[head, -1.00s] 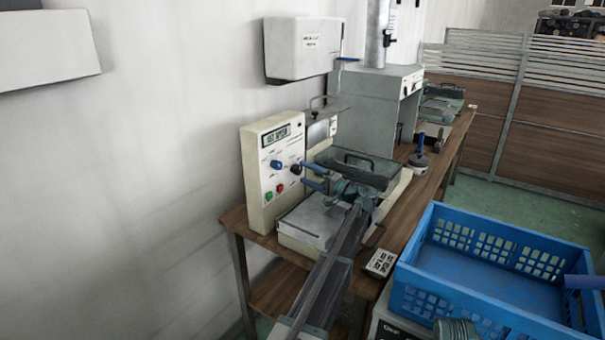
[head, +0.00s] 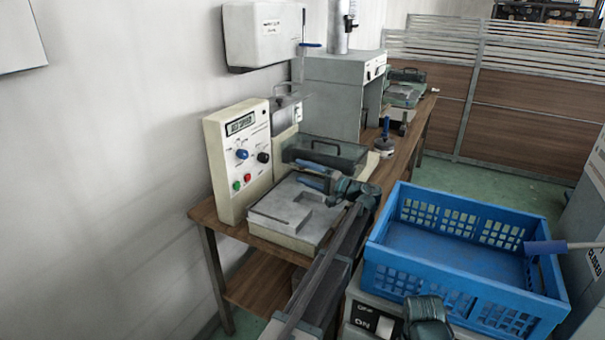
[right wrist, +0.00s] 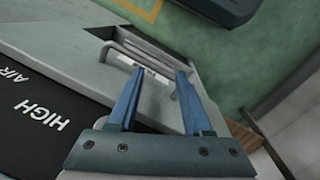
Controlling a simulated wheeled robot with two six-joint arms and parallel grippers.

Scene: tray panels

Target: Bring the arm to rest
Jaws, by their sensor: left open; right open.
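My left gripper (head: 308,174) is open and empty, with its blue fingers pointing left. In the picture it lies over the white and grey tray machine (head: 283,212) on the bench, near its raised dark lid. I cannot tell the exact height above the machine. My right gripper (right wrist: 158,86) is open in the right wrist view, with nothing between its blue fingers. Beyond them is a grey metal surface with a small handle (right wrist: 145,62).
A control box (head: 238,165) with knobs stands left of the tray machine on the wooden bench (head: 212,212). A blue crate (head: 465,290) stands at the right. A grey oven-like unit (head: 335,95) is behind. Green floor shows beyond the bench.

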